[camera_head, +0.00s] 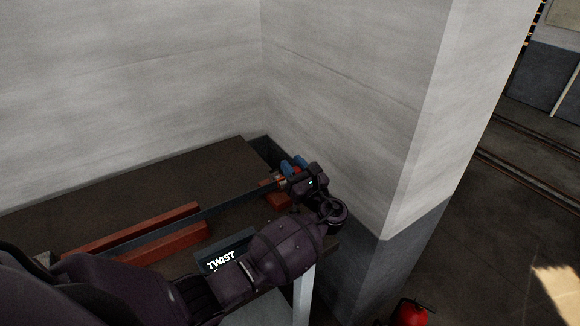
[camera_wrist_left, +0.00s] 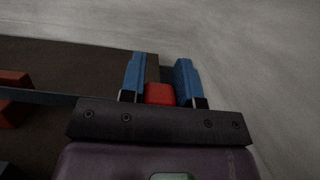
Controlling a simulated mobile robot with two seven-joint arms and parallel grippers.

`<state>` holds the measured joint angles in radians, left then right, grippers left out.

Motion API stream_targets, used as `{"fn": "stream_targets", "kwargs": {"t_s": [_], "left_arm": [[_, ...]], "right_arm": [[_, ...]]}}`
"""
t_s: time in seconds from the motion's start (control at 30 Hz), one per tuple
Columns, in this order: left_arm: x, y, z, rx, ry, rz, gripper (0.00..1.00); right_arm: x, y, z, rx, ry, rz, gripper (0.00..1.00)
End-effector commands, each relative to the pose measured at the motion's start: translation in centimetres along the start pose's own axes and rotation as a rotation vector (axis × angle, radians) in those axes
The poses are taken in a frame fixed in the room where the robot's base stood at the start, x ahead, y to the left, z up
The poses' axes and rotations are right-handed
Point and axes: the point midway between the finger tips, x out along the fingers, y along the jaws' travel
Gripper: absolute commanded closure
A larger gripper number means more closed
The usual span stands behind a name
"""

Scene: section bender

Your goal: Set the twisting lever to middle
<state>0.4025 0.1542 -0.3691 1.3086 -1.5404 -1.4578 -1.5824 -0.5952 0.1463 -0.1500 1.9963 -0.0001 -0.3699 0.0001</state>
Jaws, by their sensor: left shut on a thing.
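My left gripper (camera_head: 293,164) is at the far right end of the dark bench, near the wall corner. In the left wrist view its two blue fingers (camera_wrist_left: 159,75) stand on either side of a red block-like part (camera_wrist_left: 160,94), and it is shut on this part. The red part appears to be the twisting lever's handle; the rest of the lever is hidden behind the gripper and wrist. A dark sign reading "TWIST" (camera_head: 222,261) is at the bench's front, partly covered by my left arm. My right gripper is in neither view.
Pale walls (camera_head: 340,100) close in behind and right of the gripper. A red extinguisher (camera_head: 411,313) stands on the floor at lower right.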

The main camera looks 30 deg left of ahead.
Motion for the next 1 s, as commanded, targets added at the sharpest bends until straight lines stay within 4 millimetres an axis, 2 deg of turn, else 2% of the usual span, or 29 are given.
{"fn": "stream_targets", "kwargs": {"t_s": [0.2, 0.23, 0.37, 0.73, 0.87, 1.0], "left_arm": [[0.2, 0.1, 0.0, 0.001, -0.003, 0.001, 1.0], [0.2, 0.1, 0.0, 0.001, -0.003, 0.001, 0.66], [0.2, 0.1, 0.0, 0.001, -0.002, 0.001, 0.46], [-0.3, 0.0, -0.1, 0.0, 0.0, 0.0, 0.45], [-1.7, 0.0, -0.1, 0.0, 0.002, 0.0, 0.45], [-4.3, 0.0, -0.2, 0.0, 0.003, -0.001, 0.45]], "right_arm": [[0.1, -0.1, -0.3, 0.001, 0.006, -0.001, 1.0], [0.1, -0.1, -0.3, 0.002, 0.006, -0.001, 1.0], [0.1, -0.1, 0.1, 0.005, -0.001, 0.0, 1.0], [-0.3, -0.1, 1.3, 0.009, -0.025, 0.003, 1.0], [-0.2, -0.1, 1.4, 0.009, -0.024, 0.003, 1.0], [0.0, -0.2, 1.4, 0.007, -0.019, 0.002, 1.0]]}}
